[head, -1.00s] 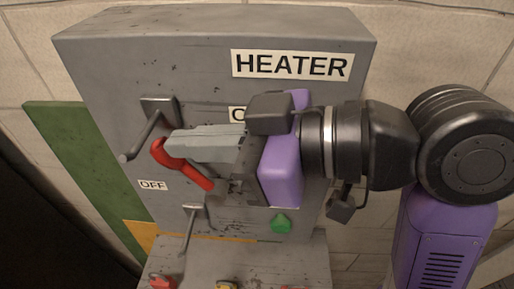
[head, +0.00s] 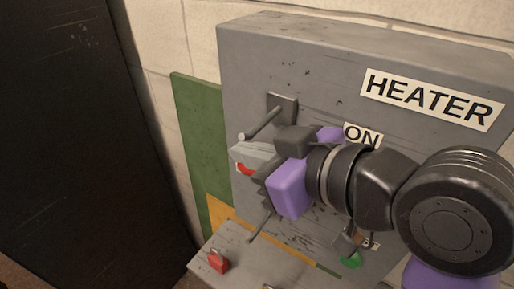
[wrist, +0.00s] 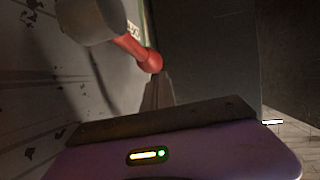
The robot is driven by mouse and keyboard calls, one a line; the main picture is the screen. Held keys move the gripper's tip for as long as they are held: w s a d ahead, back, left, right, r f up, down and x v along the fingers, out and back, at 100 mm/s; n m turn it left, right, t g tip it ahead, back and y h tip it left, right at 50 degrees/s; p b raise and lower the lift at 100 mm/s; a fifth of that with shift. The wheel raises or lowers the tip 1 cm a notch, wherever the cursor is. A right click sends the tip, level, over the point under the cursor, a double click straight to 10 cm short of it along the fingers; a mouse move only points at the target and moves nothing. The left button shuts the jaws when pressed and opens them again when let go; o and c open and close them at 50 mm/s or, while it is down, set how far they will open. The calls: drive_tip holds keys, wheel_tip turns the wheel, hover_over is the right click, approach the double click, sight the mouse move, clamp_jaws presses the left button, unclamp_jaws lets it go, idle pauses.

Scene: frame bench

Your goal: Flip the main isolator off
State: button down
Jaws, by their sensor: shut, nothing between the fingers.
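The isolator's red lever (head: 245,169) is on the front of the grey cabinet (head: 300,65), mostly hidden behind my gripper in the head view. In the wrist view the red lever (wrist: 146,54) runs from a grey round part down to a rounded red end close to my fingertips. My gripper (head: 236,153) is shut and empty, its grey fingers pointing left beside the lever. I cannot tell whether they touch it. In the wrist view the gripper (wrist: 158,85) shows its narrow fingers just below the red end. An "ON" label (head: 361,135) shows above my wrist; no "OFF" label is visible.
Grey rods stick out from the cabinet above (head: 262,122) and below (head: 260,226) my gripper. A red part (head: 218,261) sits on the lower ledge. A green knob (head: 351,260) is under my arm. A dark panel (head: 70,140) stands at the left, with a gap before the cabinet.

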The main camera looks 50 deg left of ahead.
drive_tip(key=shift+s+a+f, duration=0.1)
drive_tip(key=shift+a+f, duration=0.25)
drive_tip(key=shift+f, duration=0.25)
idle(0.3)
drive_tip(key=b+v, duration=0.2)
drive_tip(key=v, duration=0.5)
drive_tip(key=shift+d, duration=0.4)
drive_tip(key=shift+r, duration=0.1)
